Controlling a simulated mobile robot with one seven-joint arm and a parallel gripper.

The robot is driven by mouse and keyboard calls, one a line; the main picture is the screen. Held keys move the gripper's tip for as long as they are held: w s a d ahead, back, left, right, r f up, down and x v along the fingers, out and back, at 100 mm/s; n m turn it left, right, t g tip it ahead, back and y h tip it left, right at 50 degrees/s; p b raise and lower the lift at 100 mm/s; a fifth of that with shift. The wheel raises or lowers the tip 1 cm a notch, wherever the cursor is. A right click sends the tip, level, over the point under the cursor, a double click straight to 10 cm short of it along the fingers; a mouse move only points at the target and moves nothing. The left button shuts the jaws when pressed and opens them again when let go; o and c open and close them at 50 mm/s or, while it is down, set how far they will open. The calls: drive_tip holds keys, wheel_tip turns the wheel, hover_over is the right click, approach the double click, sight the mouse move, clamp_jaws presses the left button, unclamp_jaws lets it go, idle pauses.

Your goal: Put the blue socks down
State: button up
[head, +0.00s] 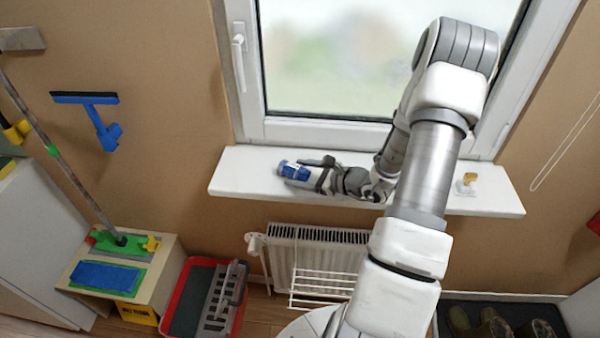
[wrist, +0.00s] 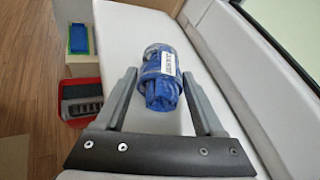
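The blue socks (wrist: 161,85) are a rolled bundle with a white paper label, seen between my fingertips in the wrist view. In the head view the blue socks (head: 293,171) are at the left part of the white windowsill (head: 240,180). My gripper (head: 320,173) lies low along the sill and points left. In the wrist view the fingers of my gripper (wrist: 160,74) stand one on each side of the bundle, close against it. The bundle is on or just above the sill; I cannot tell which.
The window (head: 350,60) rises behind the sill. A small white item with a yellow top (head: 466,184) stands at the sill's right. Below are a radiator (head: 310,245), a red crate (head: 190,300) and a low stand (head: 150,285). The sill's left end is clear.

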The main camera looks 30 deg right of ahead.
drive_tip(key=shift+o, duration=1.3)
drive_tip(key=shift+r, duration=0.1)
drive_tip(key=shift+r+p, duration=0.2)
drive_tip(key=shift+p, duration=0.1)
drive_tip(key=b+v, duration=0.1)
drive_tip(key=v, duration=1.1)
drive_tip(key=shift+f, duration=0.15)
